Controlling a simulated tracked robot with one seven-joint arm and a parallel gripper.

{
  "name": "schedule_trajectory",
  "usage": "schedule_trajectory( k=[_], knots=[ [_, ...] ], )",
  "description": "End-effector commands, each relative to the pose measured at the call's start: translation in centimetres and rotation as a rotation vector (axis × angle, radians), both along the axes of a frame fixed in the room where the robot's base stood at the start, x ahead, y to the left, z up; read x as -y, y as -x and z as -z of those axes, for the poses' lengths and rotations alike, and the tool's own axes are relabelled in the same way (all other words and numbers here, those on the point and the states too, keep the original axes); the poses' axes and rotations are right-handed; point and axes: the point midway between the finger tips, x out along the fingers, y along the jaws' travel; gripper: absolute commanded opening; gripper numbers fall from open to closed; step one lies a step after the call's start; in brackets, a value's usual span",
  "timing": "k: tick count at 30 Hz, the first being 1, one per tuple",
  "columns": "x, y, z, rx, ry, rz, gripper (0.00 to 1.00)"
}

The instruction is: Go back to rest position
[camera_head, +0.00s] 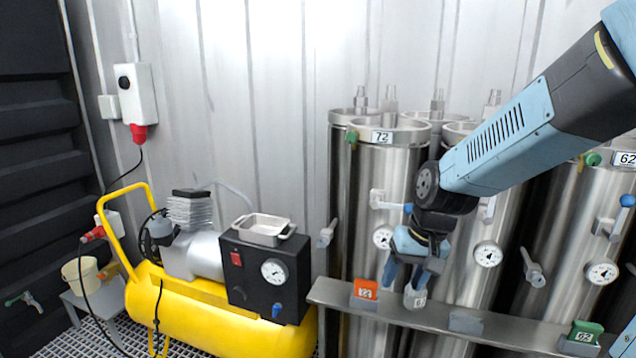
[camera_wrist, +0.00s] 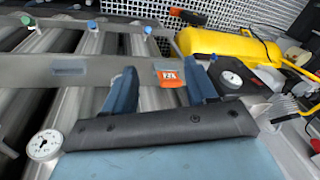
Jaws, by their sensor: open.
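My gripper (camera_head: 403,285) hangs in front of the steel vessel marked 72 (camera_head: 398,165), just above the metal rail. Its two blue fingers are apart, and in the wrist view the gripper (camera_wrist: 162,88) shows open with nothing clearly held between the fingers. A small pale grey container (camera_head: 414,298) with a dark mark stands by the right finger in the head view; I cannot tell whether it touches. The orange tag 72 (camera_head: 365,290) is on the rail left of the fingers; in the wrist view the tag (camera_wrist: 169,77) appears between them. My arm reaches in from the upper right.
The metal rail (camera_head: 435,316) runs along the vessel fronts, with a green tag 62 (camera_head: 585,333) at right. Gauges and blue valve handles (camera_head: 627,201) stick out. A yellow compressor (camera_head: 195,312), black box (camera_head: 270,272) with a metal tray (camera_head: 264,230) and a bucket (camera_head: 80,275) stand left.

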Motion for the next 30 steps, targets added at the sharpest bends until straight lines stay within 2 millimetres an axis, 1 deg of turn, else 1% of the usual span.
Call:
schedule_trajectory(
  k=[1,6,12,16,21,24,30],
  knots=[
    [0.7,0.5,-1.3,0.027,-0.005,0.004,0.57],
    [2.3,2.3,-4.9,0.105,0.002,0.007,0.57],
    [4.2,5.0,-8.8,0.199,0.042,0.020,0.57],
    [5.3,7.0,-10.9,0.260,0.086,0.036,0.57],
    [6.1,9.3,-12.8,0.316,0.146,0.056,0.57],
    [6.3,10.1,-13.4,0.334,0.170,0.063,0.57],
    [6.5,10.6,-13.8,0.345,0.186,0.067,0.57]
  ],
)
